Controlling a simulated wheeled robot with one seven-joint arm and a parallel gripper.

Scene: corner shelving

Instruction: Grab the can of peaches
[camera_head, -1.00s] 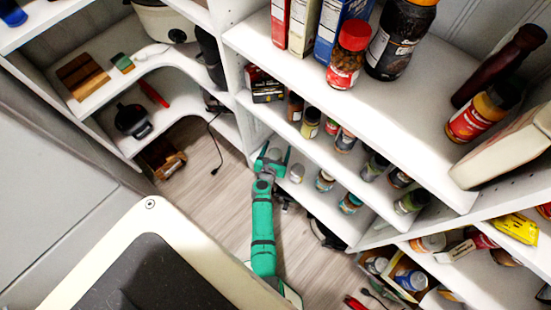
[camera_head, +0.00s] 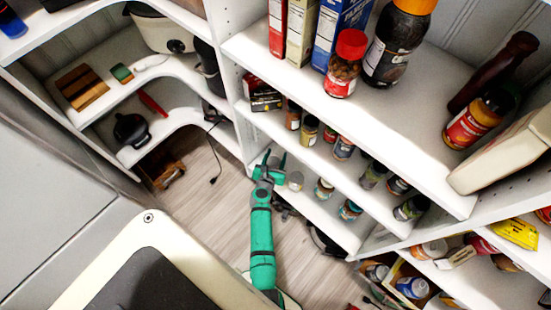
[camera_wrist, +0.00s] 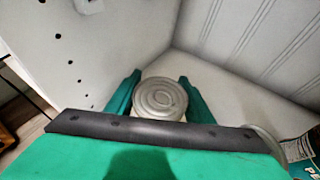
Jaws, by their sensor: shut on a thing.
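My gripper (camera_head: 274,158) is at the left end of a low white shelf, near the corner upright. In the wrist view, its two green fingers (camera_wrist: 160,96) stand on either side of a can (camera_wrist: 159,97) with a ringed silver lid and are shut on it. The can is upright. Its label is hidden, so I cannot read whether it says peaches. In the head view the can is mostly hidden by the gripper.
Another can (camera_head: 296,181) stands just right of my gripper. In the wrist view a teal-labelled can (camera_wrist: 302,149) with partly visible letters is at the right edge. More jars (camera_head: 324,188) line the shelf. The shelf above (camera_head: 310,108) overhangs. A white side wall (camera_wrist: 95,50) is close on the left.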

